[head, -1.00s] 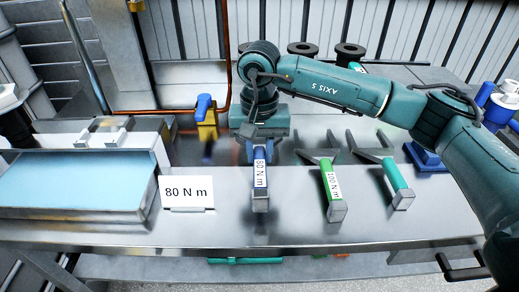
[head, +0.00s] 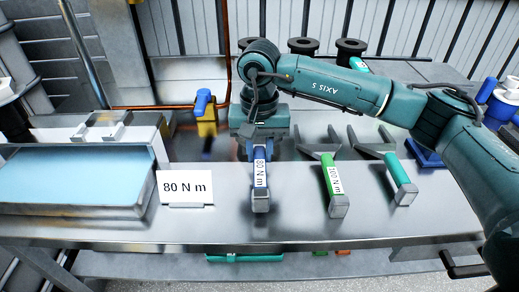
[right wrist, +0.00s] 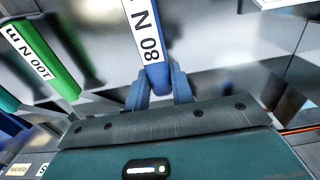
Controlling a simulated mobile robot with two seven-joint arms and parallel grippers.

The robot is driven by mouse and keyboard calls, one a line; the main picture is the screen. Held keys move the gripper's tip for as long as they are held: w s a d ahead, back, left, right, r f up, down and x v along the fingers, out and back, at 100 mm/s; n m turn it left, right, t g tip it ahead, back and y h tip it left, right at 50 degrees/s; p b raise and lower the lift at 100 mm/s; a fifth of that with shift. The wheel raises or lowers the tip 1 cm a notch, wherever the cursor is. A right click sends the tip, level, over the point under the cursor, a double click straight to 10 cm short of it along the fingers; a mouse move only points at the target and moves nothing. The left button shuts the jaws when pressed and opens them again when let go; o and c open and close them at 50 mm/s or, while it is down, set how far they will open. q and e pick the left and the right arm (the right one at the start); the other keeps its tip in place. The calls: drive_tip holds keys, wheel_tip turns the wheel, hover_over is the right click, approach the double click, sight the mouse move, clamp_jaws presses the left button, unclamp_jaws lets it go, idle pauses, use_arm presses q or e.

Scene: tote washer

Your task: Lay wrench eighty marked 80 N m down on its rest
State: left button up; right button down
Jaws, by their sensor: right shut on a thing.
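My right gripper (head: 257,150) is shut on the blue wrench marked 80 N m (head: 260,180), which points toward the bench's front edge. In the right wrist view, the blue wrench (right wrist: 146,35) stands between the two blue fingers (right wrist: 165,88). The wrist and fingers hide the wrench's far end and whatever rest lies beneath it. I cannot tell whether the wrench touches anything below. A white card reading 80 N m (head: 186,188) stands to its left. My left gripper is not in view.
To the right lie a green wrench marked 100 N m (head: 333,184) and a teal-handled wrench (head: 401,180), with grey forked parts behind. A blue-topped tray (head: 75,178) is at left. A yellow and blue fixture (head: 206,115) stands behind. The bench front (head: 300,228) is clear.

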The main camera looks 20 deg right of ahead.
drive_tip(key=shift+f+b, duration=0.85)
drive_tip(key=shift+b, duration=0.05)
drive_tip(key=shift+f, duration=0.1)
drive_tip(key=shift+f+b, duration=0.25)
drive_tip(key=shift+b, duration=0.2)
drive_tip(key=c, duration=0.6)
unclamp_jaws()
